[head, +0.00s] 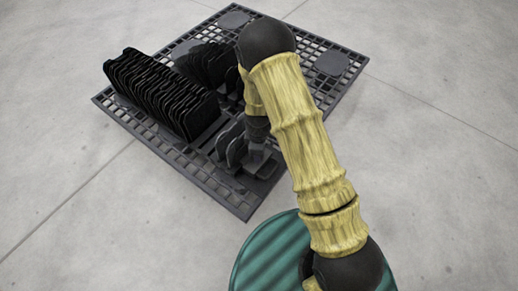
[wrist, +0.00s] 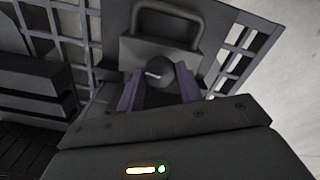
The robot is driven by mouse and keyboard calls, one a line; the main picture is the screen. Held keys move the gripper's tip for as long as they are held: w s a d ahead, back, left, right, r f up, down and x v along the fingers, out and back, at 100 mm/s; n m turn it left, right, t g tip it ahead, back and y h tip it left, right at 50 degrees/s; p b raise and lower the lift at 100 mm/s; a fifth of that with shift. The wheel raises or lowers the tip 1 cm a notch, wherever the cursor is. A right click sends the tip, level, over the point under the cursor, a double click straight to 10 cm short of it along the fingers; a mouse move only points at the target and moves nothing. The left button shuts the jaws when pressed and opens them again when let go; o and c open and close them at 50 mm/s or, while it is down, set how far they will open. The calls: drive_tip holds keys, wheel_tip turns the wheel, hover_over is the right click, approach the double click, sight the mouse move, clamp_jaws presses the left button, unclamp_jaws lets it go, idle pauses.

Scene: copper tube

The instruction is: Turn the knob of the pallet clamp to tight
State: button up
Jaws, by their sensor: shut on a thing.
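The pallet clamp (wrist: 133,50) is a dark grey block with a loop handle at its far side, seen at the top middle of the wrist view. Its knob (wrist: 163,71) is dark and round with a short white mark, which points roughly left in that view. My gripper (wrist: 159,88) has its two purplish fingers on either side of the knob and is shut on it. In the head view my gripper (head: 256,148) reaches down to the front part of the pallet; the knob is hidden there by my arm and wrist.
The black grid pallet (head: 235,202) lies on a grey concrete floor. A long row of dark upright plates (head: 160,90) stands on its left, with more plates (head: 207,65) behind. Smaller upright plates (head: 232,145) stand close left of my gripper. Floor to the right is clear.

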drive_tip(key=m+p, duration=0.1)
drive_tip(key=p, duration=0.1)
drive_tip(key=m+p, duration=0.2)
drive_tip(key=shift+r+m, duration=0.3)
drive_tip(key=m+p, duration=0.4)
drive_tip(key=shift+m, duration=0.3)
drive_tip(key=m+p, duration=0.3)
drive_tip(key=m, duration=0.1)
drive_tip(key=shift+s+f+p, duration=0.1)
drive_tip(key=shift+p, duration=0.25)
drive_tip(key=shift+a+f+m+p, duration=0.15)
drive_tip(key=shift+m+p, duration=0.95)
drive_tip(key=shift+m, duration=1.1)
drive_tip(key=o, duration=1)
wheel_tip(320, 180, up, 17)
drive_tip(key=p, duration=0.5)
drive_tip(key=shift+p, duration=0.4)
